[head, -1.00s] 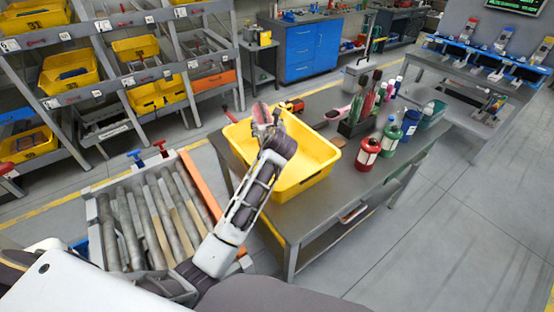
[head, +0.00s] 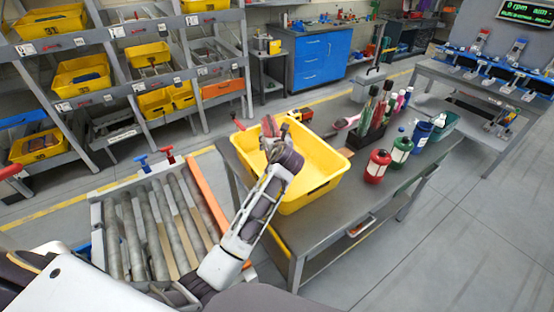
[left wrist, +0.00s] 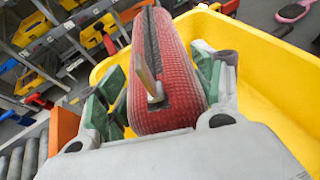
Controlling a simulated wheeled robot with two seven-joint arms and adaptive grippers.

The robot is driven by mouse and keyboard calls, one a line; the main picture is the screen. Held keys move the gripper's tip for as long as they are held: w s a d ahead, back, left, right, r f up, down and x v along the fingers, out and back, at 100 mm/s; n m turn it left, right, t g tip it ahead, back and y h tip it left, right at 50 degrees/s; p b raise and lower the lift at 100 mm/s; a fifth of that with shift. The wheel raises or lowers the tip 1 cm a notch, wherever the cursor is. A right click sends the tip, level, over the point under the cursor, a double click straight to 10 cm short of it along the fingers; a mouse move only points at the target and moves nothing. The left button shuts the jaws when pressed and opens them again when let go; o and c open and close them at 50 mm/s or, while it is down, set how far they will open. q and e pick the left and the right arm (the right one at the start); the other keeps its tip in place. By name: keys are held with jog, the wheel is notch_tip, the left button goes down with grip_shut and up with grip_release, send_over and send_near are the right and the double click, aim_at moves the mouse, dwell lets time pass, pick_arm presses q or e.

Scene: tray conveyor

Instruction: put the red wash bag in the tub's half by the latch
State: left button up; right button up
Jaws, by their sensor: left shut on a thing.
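The red wash bag (left wrist: 172,75) is clasped between the green-padded fingers of my left gripper (left wrist: 160,88) in the left wrist view. It has a ribbed red side and a dark zip line with a metal pull. In the head view the bag (head: 268,127) shows only as a small red patch at the tip of my left arm. The yellow tub (head: 322,168) stands on the grey table, and my gripper holds the bag over its back left part. I cannot make out the latch. My right gripper is not in view.
Beside the tub on the table (head: 345,215) are a dark holder (head: 368,138) with brushes, a red bottle (head: 377,166), a green bottle (head: 401,150) and a pink brush (head: 346,123). A roller conveyor (head: 160,230) lies to the left. A red-orange item (head: 303,114) sits behind the tub.

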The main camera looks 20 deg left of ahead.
pick_arm(q)
jog(key=shift+f, duration=1.95)
jog(key=shift+f, duration=1.9)
jog(key=o, duration=1)
jog(key=shift+f, duration=0.1)
jog(key=shift+s, duration=0.1)
jog(key=v, duration=1.2)
